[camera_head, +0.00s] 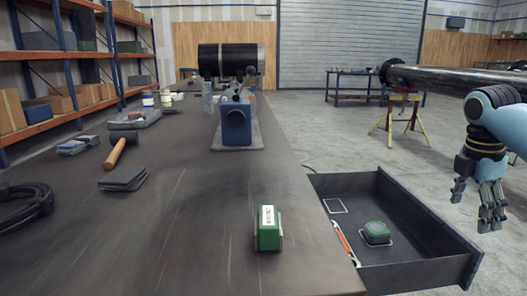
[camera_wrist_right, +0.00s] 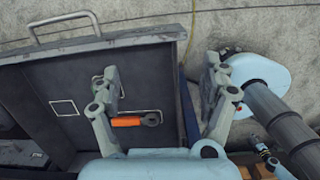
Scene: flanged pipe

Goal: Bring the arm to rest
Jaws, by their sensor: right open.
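My right gripper (camera_head: 476,208) hangs at the right of the head view, fingers pointing down, open and empty. It is beyond the right side of the open drawer (camera_head: 417,273) and apart from it. In the right wrist view my right gripper (camera_wrist_right: 162,70) has its fingers spread wide, with nothing between the tips but the drawer's edge and floor behind. My left gripper is not in view.
A labelled green block (camera_head: 268,230) stands on the bench (camera_head: 180,225). A blue vise (camera_head: 237,123), mallet (camera_head: 118,152) and pipe on a yellow-red stand (camera_head: 403,112) are farther off.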

